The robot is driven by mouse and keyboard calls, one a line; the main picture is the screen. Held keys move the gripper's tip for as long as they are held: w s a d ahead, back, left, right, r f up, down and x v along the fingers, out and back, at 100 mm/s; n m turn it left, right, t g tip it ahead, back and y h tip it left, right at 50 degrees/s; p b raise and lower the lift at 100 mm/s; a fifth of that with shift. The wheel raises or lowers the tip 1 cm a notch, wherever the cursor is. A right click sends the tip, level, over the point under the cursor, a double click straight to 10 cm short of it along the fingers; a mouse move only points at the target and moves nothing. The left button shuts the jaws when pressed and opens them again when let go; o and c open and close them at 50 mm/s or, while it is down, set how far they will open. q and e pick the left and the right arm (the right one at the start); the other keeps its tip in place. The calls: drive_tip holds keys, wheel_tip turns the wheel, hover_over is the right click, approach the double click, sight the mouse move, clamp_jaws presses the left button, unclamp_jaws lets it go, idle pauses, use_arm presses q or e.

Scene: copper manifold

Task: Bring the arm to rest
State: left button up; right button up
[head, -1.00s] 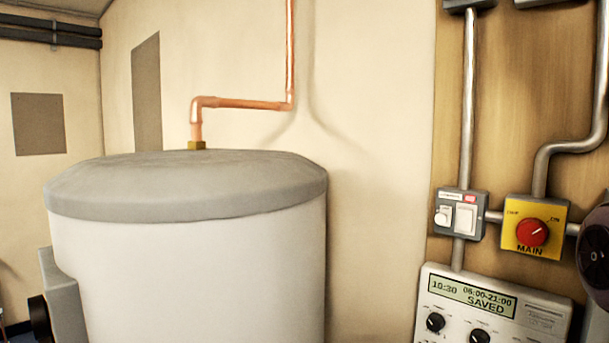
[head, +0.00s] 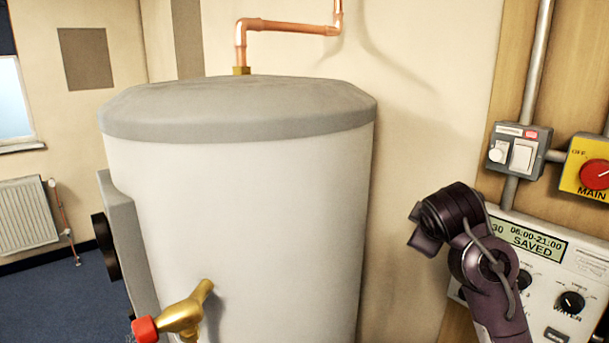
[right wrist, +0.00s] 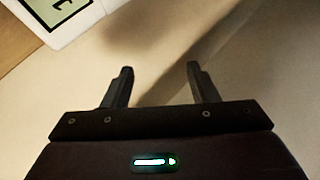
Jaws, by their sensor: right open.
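My right arm (head: 480,258) rises at the lower right of the head view, in front of the controller panel. Its gripper fingers cannot be made out there. In the right wrist view my right gripper (right wrist: 160,85) is open, its two dark fingers apart with nothing between them. Beyond the fingers is a plain cream surface with a soft shadow. My left gripper is not in either view.
A white tank (head: 260,210) with a grey lid fills the middle, with a brass tap (head: 190,312) low in front. The controller (head: 572,262) reads "SAVED". A switch (head: 518,150) and yellow MAIN isolator (head: 590,172) sit above it. A radiator (head: 25,215) stands far left.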

drive_tip(key=s+a+f+m+g+y, duration=0.1)
drive_tip(key=s+a+f+m+g, duration=0.1)
drive_tip(key=s+f, duration=0.6)
drive_tip(key=s+a+f+m+g+y, duration=0.1)
drive_tip(key=s+f, duration=0.4)
drive_tip(key=f, duration=0.8)
drive_tip(key=s+a+f+m+g, duration=0.1)
drive_tip(key=s+f+m, duration=0.15)
drive_tip(key=s, duration=0.35)
drive_tip(key=s+f+m+g+y, duration=0.1)
drive_tip(key=s+f+g, duration=0.1)
drive_tip(key=s+f, duration=0.35)
drive_tip(key=s+a+f+m+g, duration=0.1)
drive_tip(key=s+f+m, duration=0.1)
drive_tip(key=s, duration=0.6)
wheel_tip(320, 180, down, 34)
drive_tip(key=s+g+b, duration=0.1)
drive_tip(key=s+b, duration=0.1)
drive_tip(key=b, duration=0.2)
drive_tip(key=s+d+f+n+g+b, duration=0.1)
drive_tip(key=s+d+f, duration=0.3)
drive_tip(key=s+f, duration=1.5)
drive_tip(key=shift+f+b, duration=0.65)
drive_tip(key=shift+b, duration=0.1)
